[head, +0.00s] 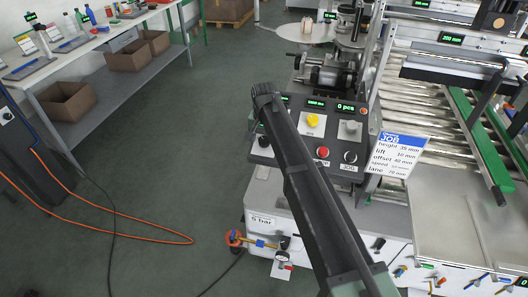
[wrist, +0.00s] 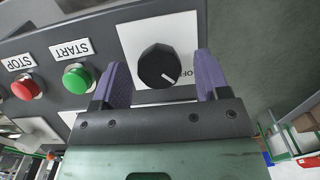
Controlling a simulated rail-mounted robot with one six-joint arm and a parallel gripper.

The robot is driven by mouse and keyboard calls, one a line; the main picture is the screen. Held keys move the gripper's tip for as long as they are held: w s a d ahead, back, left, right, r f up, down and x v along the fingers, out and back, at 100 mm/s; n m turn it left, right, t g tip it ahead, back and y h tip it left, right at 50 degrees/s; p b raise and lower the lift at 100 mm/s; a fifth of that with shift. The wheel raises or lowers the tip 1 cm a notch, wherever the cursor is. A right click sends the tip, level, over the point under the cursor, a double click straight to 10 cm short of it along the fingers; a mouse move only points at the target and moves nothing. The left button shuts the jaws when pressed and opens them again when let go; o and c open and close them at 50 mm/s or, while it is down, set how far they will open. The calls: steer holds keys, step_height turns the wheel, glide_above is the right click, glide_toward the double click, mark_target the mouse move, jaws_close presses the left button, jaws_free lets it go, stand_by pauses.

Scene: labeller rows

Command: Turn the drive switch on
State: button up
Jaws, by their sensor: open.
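The drive switch (wrist: 157,65) is a round black knob on a white plate, seen in the wrist view. Its white pointer line slants to the lower right, towards an upside-down OFF label (wrist: 187,73) partly covered by a finger. My gripper (wrist: 160,62) is open, with one purple finger on each side of the knob and a visible gap on both sides. I cannot tell how far the fingertips are from the plate. In the head view my dark arm reaches over the left part of the control panel (head: 336,129) and hides the gripper.
A green START button (wrist: 78,77) and a red STOP button (wrist: 27,88) sit left of the knob in the wrist view. An orange hose (head: 120,233) lies on the floor.

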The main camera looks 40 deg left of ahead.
steer(key=shift+f, duration=0.65)
steer(key=shift+r, duration=0.15)
steer(key=shift+c, duration=0.2)
steer(key=c, duration=0.9)
